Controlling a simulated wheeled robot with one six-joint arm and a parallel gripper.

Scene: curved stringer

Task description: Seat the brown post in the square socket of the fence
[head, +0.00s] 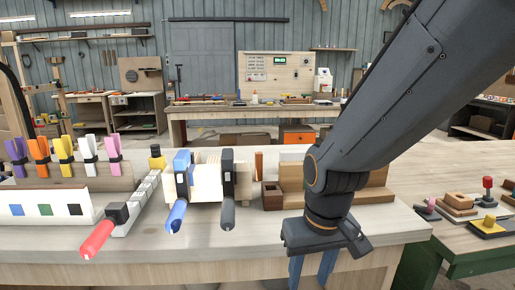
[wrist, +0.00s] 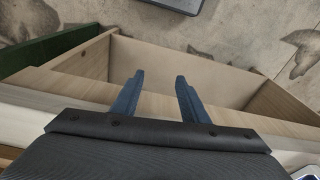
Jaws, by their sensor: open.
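My gripper (head: 313,270) hangs in front of the bench's front edge, fingers pointing down. In the wrist view its two blue fingers (wrist: 160,82) are apart with nothing between them. A slim orange-brown upright piece (head: 259,164) stands toward the back of the bench; I cannot tell for sure that it is the post. A dark brown square block (head: 272,196) with a dark top opening stands in front of it, left of my gripper. Tan stepped wood (head: 291,178), possibly the fence, is beside the block and runs partly behind my arm. A square socket in it is not clearly visible.
Blue and black clamps (head: 182,180) hold pale wood left of the block. Coloured clips (head: 65,150) stand at far left. A green-framed table (head: 470,240) with small parts is at right. Open wooden compartment (wrist: 180,65) lies below my fingers.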

